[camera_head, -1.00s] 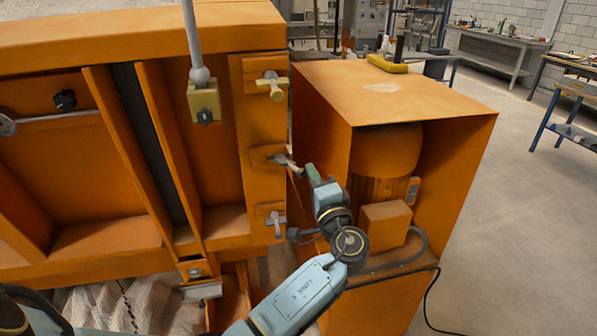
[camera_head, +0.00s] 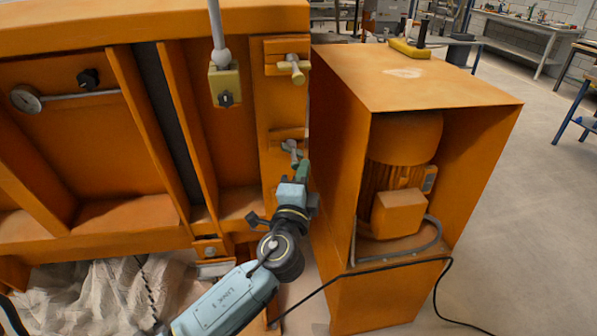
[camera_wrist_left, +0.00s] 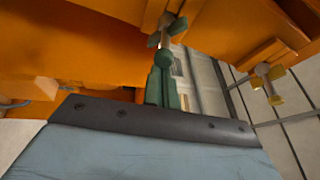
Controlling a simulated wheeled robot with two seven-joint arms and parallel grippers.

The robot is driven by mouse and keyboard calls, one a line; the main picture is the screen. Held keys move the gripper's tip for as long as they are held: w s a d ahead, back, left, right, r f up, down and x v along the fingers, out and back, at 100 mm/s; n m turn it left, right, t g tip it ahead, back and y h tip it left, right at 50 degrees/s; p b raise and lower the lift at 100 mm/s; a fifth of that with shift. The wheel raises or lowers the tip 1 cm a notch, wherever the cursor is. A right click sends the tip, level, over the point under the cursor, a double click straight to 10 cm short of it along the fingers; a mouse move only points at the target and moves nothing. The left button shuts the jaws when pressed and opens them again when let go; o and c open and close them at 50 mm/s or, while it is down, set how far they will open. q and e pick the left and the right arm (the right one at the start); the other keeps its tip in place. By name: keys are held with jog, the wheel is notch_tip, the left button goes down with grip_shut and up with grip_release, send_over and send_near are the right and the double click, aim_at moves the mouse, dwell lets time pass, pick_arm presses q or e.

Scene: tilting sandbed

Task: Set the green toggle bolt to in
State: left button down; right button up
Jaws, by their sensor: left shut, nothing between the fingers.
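A toggle bolt with grey-green wings (camera_head: 291,149) sits midway down the right edge panel of the orange sandbed; it is the nearest match to the green bolt, though its colour is hard to tell. It also shows in the left wrist view (camera_wrist_left: 169,29), just beyond my fingertips. My left gripper (camera_head: 304,167) is shut and empty, just below and right of this bolt; its green fingers also show in the left wrist view (camera_wrist_left: 163,60). I cannot tell whether they touch the bolt. A yellow toggle bolt (camera_head: 296,69) sits above. My right gripper is out of view.
An orange motor cabinet (camera_head: 440,88) stands close to the right of the panel, leaving a narrow gap. A yellow block on a grey rod (camera_head: 226,86) hangs to the left of the bolts. A black cable (camera_head: 437,300) runs along the floor.

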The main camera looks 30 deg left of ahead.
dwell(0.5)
pick_arm(q)
jog(key=s+d+f+b, duration=0.25)
jog(key=s+d, duration=0.25)
jog(key=s, duration=0.3)
notch_tip(320, 180, down, 20)
jog(key=g+h+b, duration=0.2)
jog(key=g+h, duration=0.1)
jog(key=g, duration=0.2)
jog(key=s+f+n+g+h, duration=0.1)
jog(key=s+f+g, duration=0.15)
jog(key=f, duration=0.65)
jog(key=s+f+n+g, duration=0.1)
jog(key=s+f+g, duration=0.15)
jog(key=f, duration=0.65)
jog(key=s+a+f+n+g+b, duration=0.1)
jog(key=s+a+f+n+g, duration=0.25)
jog(key=s+f, duration=1.05)
jog(key=s+a+f+n+g, duration=0.1)
jog(key=s+f+n, duration=0.1)
jog(key=s, duration=0.5)
jog(key=s+a+f+n+g, duration=0.1)
jog(key=s+f+n+g, duration=0.1)
jog(key=s+f, duration=0.3)
jog(key=s+f+n+g+h+b, duration=0.1)
jog(key=s+f, duration=0.3)
jog(key=s, duration=0.6)
jog(key=shift+a+n+g, duration=0.4)
jog(key=shift+n+g, duration=0.25)
